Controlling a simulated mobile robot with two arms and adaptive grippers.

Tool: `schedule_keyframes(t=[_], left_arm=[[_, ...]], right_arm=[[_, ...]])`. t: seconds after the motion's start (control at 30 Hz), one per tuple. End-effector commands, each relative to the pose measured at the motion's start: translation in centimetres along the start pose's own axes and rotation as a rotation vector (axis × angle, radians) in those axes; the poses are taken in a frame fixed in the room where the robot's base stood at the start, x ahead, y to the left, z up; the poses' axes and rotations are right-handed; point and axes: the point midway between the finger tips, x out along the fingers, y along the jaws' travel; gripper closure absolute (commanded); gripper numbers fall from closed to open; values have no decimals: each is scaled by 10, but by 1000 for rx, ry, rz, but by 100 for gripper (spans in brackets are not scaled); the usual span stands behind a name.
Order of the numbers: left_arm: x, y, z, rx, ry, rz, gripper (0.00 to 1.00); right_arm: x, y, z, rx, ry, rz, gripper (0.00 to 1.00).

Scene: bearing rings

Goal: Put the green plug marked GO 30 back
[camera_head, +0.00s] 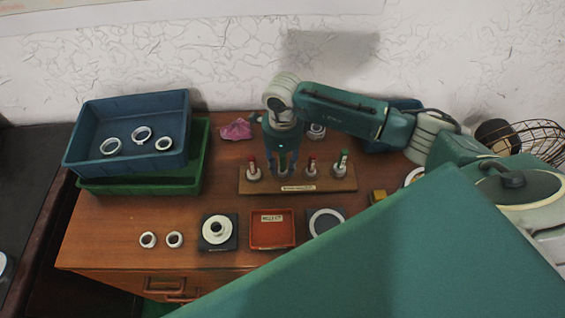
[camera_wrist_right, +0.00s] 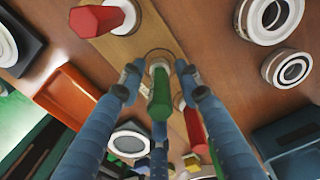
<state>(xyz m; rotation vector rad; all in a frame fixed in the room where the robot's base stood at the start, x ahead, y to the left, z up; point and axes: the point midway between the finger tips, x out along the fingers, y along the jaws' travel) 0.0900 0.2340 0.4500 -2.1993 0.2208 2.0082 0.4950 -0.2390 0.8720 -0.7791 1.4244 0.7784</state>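The wooden rack (camera_head: 327,185) stands on the bench and carries a row of red and green plugs. My right gripper (camera_head: 285,172) points down over the rack, between two red plugs (camera_head: 253,168) (camera_head: 311,167). In the right wrist view a green plug (camera_wrist_right: 160,98) stands between its fingers (camera_wrist_right: 159,80), its foot at a round seat in the rack. Gaps show between the fingers and this plug, so the gripper looks open around it. Another green plug (camera_head: 343,160) stands at the rack's right end. No GO 30 marking is legible. My left gripper is out of view.
A blue bin (camera_head: 180,108) with several rings rests on a green bin (camera_head: 195,182) at left. Before the rack are a red tray (camera_head: 272,241), a dark block with a white ring (camera_head: 218,232) and loose rings (camera_head: 148,240). A pink object (camera_head: 237,130) lies behind.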

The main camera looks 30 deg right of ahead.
Motion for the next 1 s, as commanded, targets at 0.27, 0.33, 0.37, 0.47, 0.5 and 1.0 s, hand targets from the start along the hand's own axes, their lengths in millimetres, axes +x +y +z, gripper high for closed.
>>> schedule_keyframes(t=[0.27,0.33,0.37,0.47,0.5,1.0], left_arm=[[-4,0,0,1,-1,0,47],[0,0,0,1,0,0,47],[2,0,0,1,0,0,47],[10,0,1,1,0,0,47],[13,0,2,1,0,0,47],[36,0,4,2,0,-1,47]], right_arm=[[-4,0,0,1,0,0,67],[-8,-1,1,0,-3,-2,67],[-11,-1,1,0,-3,-2,67],[-29,-2,0,-1,-3,-5,67],[-38,-2,1,-1,-4,-6,67],[-120,-1,0,0,-1,-2,67]])
